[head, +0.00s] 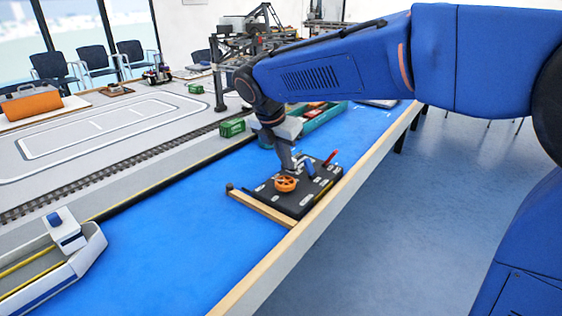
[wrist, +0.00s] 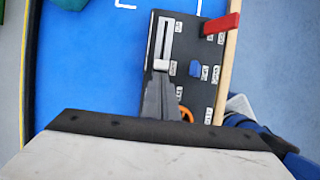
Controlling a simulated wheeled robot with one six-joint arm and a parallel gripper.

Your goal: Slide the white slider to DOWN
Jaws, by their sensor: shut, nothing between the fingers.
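The black control panel (head: 262,196) lies on the blue table near its wooden edge; part of it also shows in the wrist view (wrist: 184,30). In the wrist view the white slider (wrist: 161,66) sits near the lower end of its pale slot (wrist: 166,36). My gripper (wrist: 160,78) is shut and empty, its tips right at the slider's lower side in that picture; I cannot tell if they touch. In the head view my gripper (head: 289,167) points down over the panel, and I cannot make out the slider there.
On the panel are an orange wheel (head: 285,184), a blue lever (wrist: 195,68) and a red lever (wrist: 222,24). A wooden strip (head: 262,207) borders the panel. Blue table between is clear.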

